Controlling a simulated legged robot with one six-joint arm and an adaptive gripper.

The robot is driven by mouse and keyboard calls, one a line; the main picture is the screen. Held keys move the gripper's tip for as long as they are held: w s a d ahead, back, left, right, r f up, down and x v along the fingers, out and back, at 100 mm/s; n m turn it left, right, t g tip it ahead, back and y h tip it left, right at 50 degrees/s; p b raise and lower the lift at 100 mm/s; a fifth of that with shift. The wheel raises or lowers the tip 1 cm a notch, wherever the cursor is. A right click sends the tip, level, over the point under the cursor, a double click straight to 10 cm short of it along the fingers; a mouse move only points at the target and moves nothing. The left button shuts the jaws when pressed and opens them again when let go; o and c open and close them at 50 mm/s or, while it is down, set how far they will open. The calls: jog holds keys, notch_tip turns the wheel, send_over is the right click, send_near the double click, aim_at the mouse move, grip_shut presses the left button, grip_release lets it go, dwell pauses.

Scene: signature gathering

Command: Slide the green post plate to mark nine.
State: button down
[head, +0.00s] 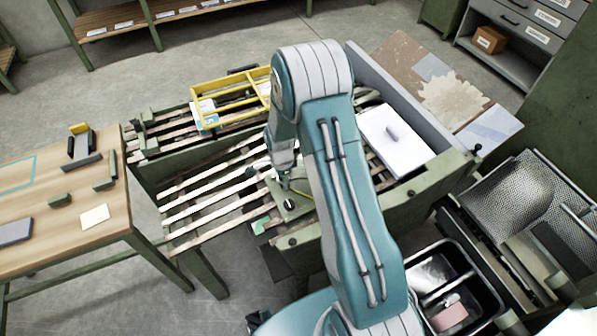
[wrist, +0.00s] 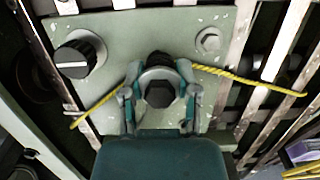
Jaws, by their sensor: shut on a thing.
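The green post plate (head: 290,208) lies on the slatted bed (head: 205,196) near its front rail. In the wrist view the plate (wrist: 120,32) is chipped at its edges and carries a black knob (wrist: 80,54), a round bolt head (wrist: 208,41) and a dark central post (wrist: 159,93). My gripper (wrist: 160,100) is shut around that post, and my arm covers part of the plate in the head view. A yellow cord (wrist: 262,86) runs out to both sides of the post. I cannot make out numbered marks or mark nine.
A yellow frame (head: 230,92) lies on the bed's far side. A white sheet stack (head: 393,140) with a grey object on it is at right. A wooden table (head: 60,215) stands left, a black bin (head: 452,285) at lower right. Bare slats extend left of the plate.

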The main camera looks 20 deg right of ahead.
jog(key=shift+a, duration=0.2)
jog(key=shift+c, duration=1.8)
grip_release()
jog(key=shift+w+d, duration=0.1)
notch_tip(320, 180, up, 12)
jog(key=shift+f, duration=0.1)
